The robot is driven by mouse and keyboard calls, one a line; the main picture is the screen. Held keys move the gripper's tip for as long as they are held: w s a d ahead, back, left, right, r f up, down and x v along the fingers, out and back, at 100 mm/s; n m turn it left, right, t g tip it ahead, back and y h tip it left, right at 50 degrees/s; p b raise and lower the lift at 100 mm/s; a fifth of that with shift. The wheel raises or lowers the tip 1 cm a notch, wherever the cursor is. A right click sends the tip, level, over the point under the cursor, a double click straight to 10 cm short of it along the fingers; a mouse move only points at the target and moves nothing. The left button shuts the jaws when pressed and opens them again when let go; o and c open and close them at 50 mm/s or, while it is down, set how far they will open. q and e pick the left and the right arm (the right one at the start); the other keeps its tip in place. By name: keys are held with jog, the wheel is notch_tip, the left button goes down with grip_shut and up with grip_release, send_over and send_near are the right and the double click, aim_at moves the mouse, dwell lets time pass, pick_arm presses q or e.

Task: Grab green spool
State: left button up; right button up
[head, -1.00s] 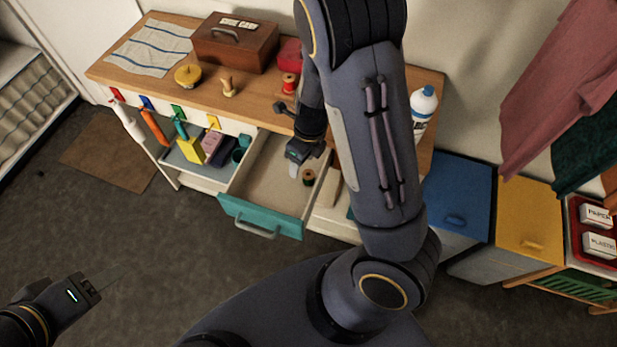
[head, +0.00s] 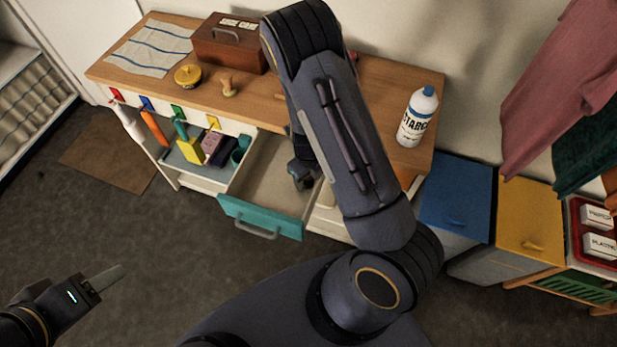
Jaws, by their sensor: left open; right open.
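My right gripper (head: 303,182) is inside the open drawer with the teal front (head: 262,214), pointing down near the drawer's right side. It is open, but its fingertips are small and partly covered by my own arm. The green spool is not visible now; my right arm and gripper cover the part of the drawer where a small dark spool stood earlier. I cannot tell whether the gripper touches it. My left gripper (head: 100,282) is open and empty above the floor at the lower left, far from the drawer.
The wooden counter (head: 260,104) carries a brown shoe-care box (head: 234,42), a yellow tin (head: 188,75), a wooden-handled item (head: 228,87) and a white starch bottle (head: 417,115). An open compartment left of the drawer holds a yellow bottle (head: 190,148). Blue (head: 456,195) and yellow (head: 530,220) bins stand right.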

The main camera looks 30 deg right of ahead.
jog(key=c, duration=1.1)
jog(key=shift+o, duration=0.2)
jog(key=shift+r, duration=0.1)
